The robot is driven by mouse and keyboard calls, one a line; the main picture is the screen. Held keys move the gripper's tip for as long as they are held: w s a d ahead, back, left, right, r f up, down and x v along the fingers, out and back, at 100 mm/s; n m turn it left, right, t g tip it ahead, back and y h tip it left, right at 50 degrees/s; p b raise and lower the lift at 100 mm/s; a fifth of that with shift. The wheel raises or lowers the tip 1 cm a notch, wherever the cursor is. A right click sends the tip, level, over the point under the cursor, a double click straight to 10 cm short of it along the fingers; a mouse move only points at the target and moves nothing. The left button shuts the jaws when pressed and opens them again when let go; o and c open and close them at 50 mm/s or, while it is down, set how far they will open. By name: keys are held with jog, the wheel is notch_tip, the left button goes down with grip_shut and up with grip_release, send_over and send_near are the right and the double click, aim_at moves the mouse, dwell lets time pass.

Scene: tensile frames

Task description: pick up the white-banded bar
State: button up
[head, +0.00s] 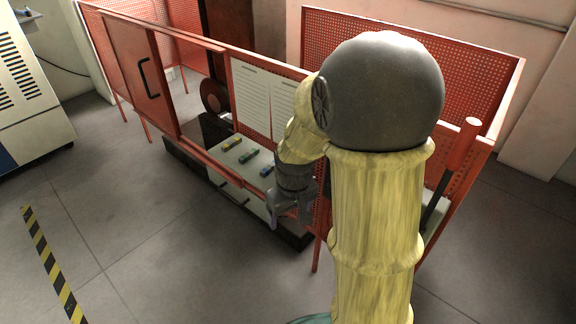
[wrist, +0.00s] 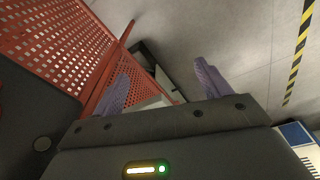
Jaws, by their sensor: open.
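Three small bars lie in a row on a pale grey bench top (head: 222,165) inside a red frame, in the head view. No bar can be made out in the wrist view.
A red perforated guard (head: 420,65) and red rails (head: 215,45) surround the bench; the guard is close in the wrist view (wrist: 60,45). White sheets (head: 252,100) hang behind the bars. A red-handled lever (head: 463,145) stands right. Open floor (head: 140,220) lies front left.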

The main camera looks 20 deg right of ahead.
jog(key=w+d+r+n+p, duration=0.1)
jog(key=w+r+p, duration=0.3)
jog(key=r+p, duration=0.6)
jog(key=w+d+r+n+g+p, duration=0.1)
jog(key=w+r+p, duration=0.4)
jog(key=r+p, duration=0.5)
jog(key=d+n+p, duration=0.1)
jog(key=d+p, duration=0.1)
jog(key=p, duration=0.1)
jog(key=shift+r+g+p, duration=0.25)
jog(key=shift+g+p, duration=0.05)
jog(key=shift+p, duration=0.05)
notch_tip(320, 180, down, 12)
jog(key=b, duration=0.3)
jog(key=shift+r, duration=0.2)
jog(key=shift+w+f+b, duration=0.1)
jog(key=shift+f+b, duration=0.2)
jog(key=shift+f, duration=0.05)
jog(key=f+b, duration=0.1)
jog(key=f, duration=0.1)
jog(key=f+b, duration=0.1)
jog(key=f, duration=0.2)
jog(key=shift+w+a+f, duration=0.1)
jog(key=shift+w, duration=0.1)
